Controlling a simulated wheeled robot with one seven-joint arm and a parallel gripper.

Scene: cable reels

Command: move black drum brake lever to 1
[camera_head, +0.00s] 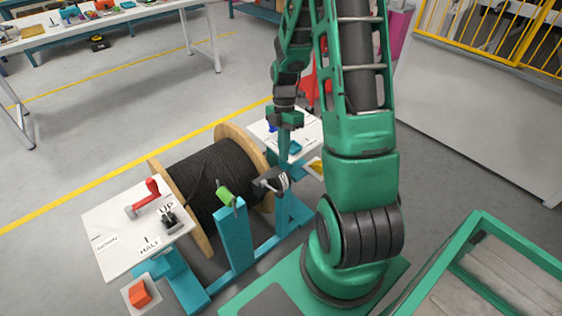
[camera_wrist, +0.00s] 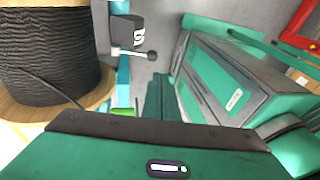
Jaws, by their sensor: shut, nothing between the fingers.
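The black drum (camera_head: 212,180) is a wooden-flanged reel wound with black cable, standing on a teal frame; it also shows in the wrist view (camera_wrist: 45,55). A dark box with a short lever (camera_head: 272,181) sits at the drum's front right. In the wrist view this box (camera_wrist: 127,33) bears a white mark like an S, and its lever ends in a ball knob (camera_wrist: 152,56). I cannot read a 1 beside it. My gripper (camera_head: 285,138) is shut and empty, pointing down behind the drum's right end, apart from the lever. Its fingertips are hard to make out.
A white panel (camera_head: 115,222) at left has a red handle (camera_head: 147,197) and UP, HALF and DOWN labels. Another white panel (camera_head: 305,132) lies near my gripper. A green-framed crate (camera_head: 480,232) is at lower right.

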